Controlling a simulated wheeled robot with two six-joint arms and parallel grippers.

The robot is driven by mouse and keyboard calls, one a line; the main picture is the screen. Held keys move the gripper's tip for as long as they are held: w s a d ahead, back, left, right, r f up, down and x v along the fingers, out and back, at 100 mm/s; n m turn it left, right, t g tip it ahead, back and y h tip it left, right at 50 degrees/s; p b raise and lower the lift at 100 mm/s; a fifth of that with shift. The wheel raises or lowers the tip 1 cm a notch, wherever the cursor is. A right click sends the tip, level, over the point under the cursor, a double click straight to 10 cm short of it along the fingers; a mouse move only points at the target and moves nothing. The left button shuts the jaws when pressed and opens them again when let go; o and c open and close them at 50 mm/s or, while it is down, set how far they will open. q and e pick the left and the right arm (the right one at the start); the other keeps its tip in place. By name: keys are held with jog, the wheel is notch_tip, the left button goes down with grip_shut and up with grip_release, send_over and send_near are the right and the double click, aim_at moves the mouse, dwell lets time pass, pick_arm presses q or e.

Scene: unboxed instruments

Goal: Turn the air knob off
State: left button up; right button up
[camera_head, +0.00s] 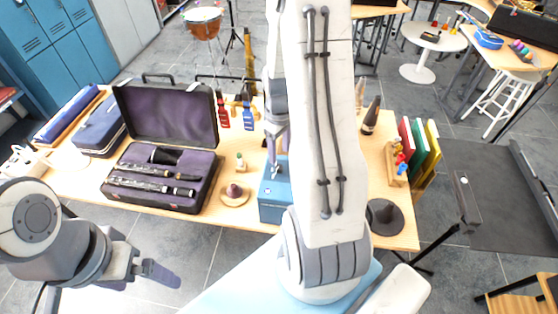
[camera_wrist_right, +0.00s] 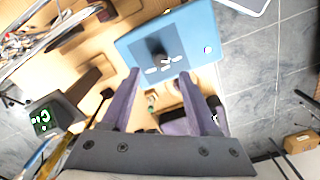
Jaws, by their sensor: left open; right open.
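A blue box (camera_head: 275,203) stands on the wooden table, partly hidden by my right arm. In the right wrist view the blue box (camera_wrist_right: 204,28) shows a dark panel with white marks and a small dark knob (camera_wrist_right: 157,59). I take this as the air knob; its setting is too small to read. My right gripper (camera_wrist_right: 160,76) is open, its two fingers pointing at the panel on either side of the knob; contact cannot be told. In the head view the right gripper (camera_head: 278,158) is just above the box. My left gripper (camera_head: 170,273) is open and empty in front of the table.
An open black instrument case (camera_head: 183,205) with dark pieces lies left of the box. A dark cone-shaped mute (camera_head: 384,217) and several coloured books (camera_head: 420,143) are at the right. A grey stand (camera_head: 500,195) is further right.

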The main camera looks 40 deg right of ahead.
aim_at(279, 166)
notch_tip(279, 166, down, 6)
jog(key=shift+f+p, duration=0.1)
jog(key=shift+p, duration=0.35)
grip_shut()
